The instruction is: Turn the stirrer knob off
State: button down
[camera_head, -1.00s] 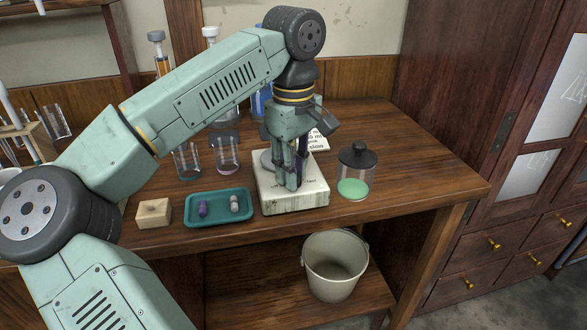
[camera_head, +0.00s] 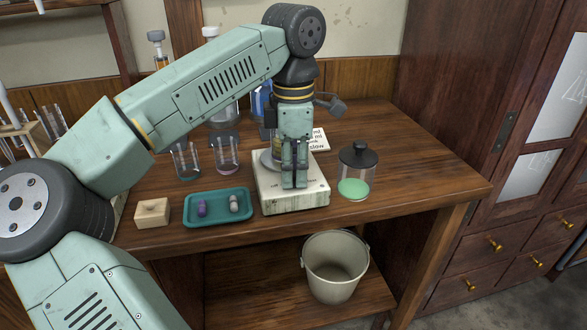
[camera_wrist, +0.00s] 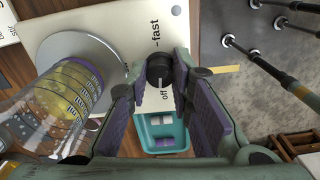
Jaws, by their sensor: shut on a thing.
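The stirrer (camera_head: 318,193) is a pale box with a round plate on top, at the front of the wooden bench. Its black knob (camera_wrist: 159,70) shows in the wrist view, beside the printed words "off" and "fast". A pale pointer line on the knob appears to face the "off" side, but it is small. My gripper (camera_wrist: 160,84) has its purple-padded fingers closed around the knob. In the head view my gripper (camera_head: 294,184) reaches down at the stirrer's front and hides the knob. A flask with yellow liquid (camera_wrist: 66,92) stands on the plate.
A teal tray (camera_head: 219,219) with two small pieces and a wooden block (camera_head: 152,212) lie left of the stirrer. A black-lidded jar (camera_head: 356,171) with green liquid stands close on its right. Two beakers (camera_head: 227,155) stand behind left. A bucket (camera_head: 335,265) is below.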

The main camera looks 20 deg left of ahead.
jog(key=shift+n, duration=0.6)
jog(key=c, duration=1.4)
grip_release()
